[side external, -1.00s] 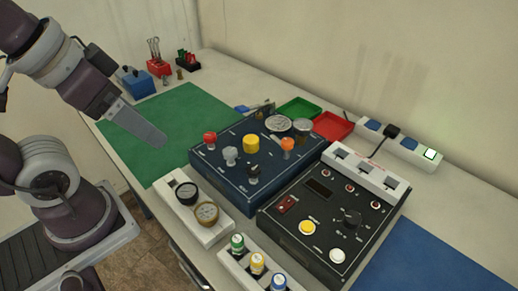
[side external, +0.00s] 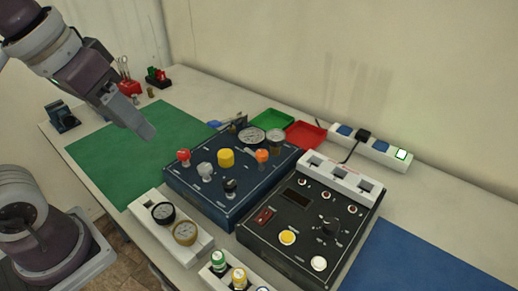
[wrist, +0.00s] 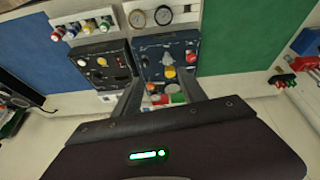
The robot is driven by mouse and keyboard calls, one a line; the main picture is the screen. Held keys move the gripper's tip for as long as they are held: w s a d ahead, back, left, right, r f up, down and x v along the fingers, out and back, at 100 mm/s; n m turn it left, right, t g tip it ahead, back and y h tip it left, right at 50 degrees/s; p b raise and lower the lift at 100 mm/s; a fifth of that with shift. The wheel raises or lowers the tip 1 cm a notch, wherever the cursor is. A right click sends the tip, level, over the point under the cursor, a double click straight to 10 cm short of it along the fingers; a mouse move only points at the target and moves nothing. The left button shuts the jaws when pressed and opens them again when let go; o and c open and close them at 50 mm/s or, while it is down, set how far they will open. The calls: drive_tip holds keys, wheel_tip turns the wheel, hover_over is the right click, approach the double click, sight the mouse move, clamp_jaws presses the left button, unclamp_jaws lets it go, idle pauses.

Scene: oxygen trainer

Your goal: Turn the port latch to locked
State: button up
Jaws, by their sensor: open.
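The blue trainer box (side external: 215,200) stands mid-table with red (side external: 183,155), yellow (side external: 226,158), orange (side external: 262,156), grey (side external: 205,170) and black (side external: 230,187) knobs. I cannot tell which of these is the port latch, and the panel labels are too small to read. My gripper (side external: 149,133) is above the green mat, left of the box and apart from it. In the wrist view my gripper (wrist: 160,92) is open and empty, its two fingers spread over the far part of the blue box (wrist: 150,70).
A black control box (side external: 265,238) adjoins the blue box on the right. A gauge block (side external: 200,245) and a bottle rack (side external: 208,273) stand in front. Green (side external: 272,119) and red (side external: 306,135) trays lie behind. The green mat (side external: 120,165) is mostly clear.

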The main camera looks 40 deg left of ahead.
drive_tip(key=w+d+n+g, duration=0.2)
drive_tip(key=w+n, duration=0.1)
drive_tip(key=w, duration=0.9)
drive_tip(key=n+g, duration=0.3)
approach(262, 152)
drive_tip(key=shift+s+f, duration=0.3)
drive_tip(key=shift+s, duration=0.1)
drive_tip(key=f, duration=0.8)
drive_tip(key=shift+w, duration=0.25)
clamp_jaws()
